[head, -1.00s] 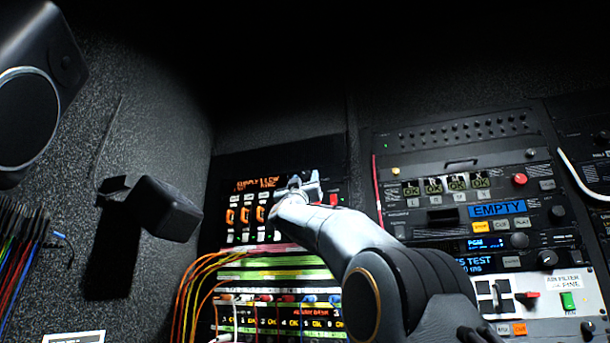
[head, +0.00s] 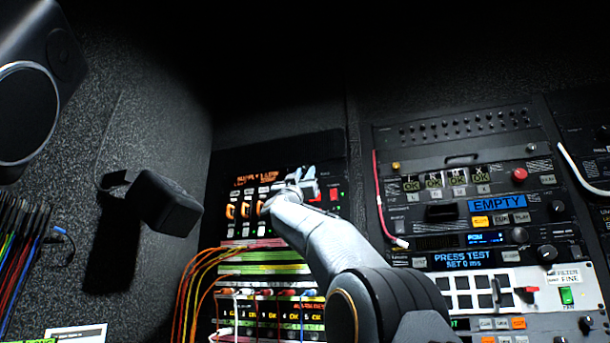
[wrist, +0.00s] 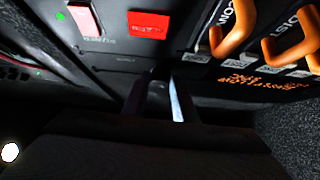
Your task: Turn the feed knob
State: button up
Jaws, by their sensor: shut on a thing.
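My gripper (head: 300,183) is at the upper right part of the left rack panel, beside the orange-lettered display. In the wrist view, my gripper (wrist: 160,84) has its two fingers close together at the panel face, around a small dark knob (wrist: 158,73). Most of the knob is in shadow between the fingers, so its marking and angle cannot be read. In the head view my gripper and arm hide it.
Orange handles (head: 247,210) stand out left of my gripper, close by in the wrist view. A red switch (head: 334,193) is just right. Orange cables (head: 195,275) hang below. A black box (head: 165,203) juts from the left wall. The right rack (head: 450,200) carries several knobs.

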jog(key=shift+h, duration=0.3)
jog(key=o, duration=1)
jog(key=shift+o, duration=0.2)
jog(key=shift+a+f, duration=0.1)
jog(key=b+v, duration=0.2)
jog(key=shift+b, duration=0.3)
jog(key=b+v, duration=0.4)
jog(key=v, duration=0.1)
jog(key=shift+s+a+f+b, duration=0.1)
jog(key=shift+s+f+b, duration=0.1)
jog(key=shift+s+b, duration=0.15)
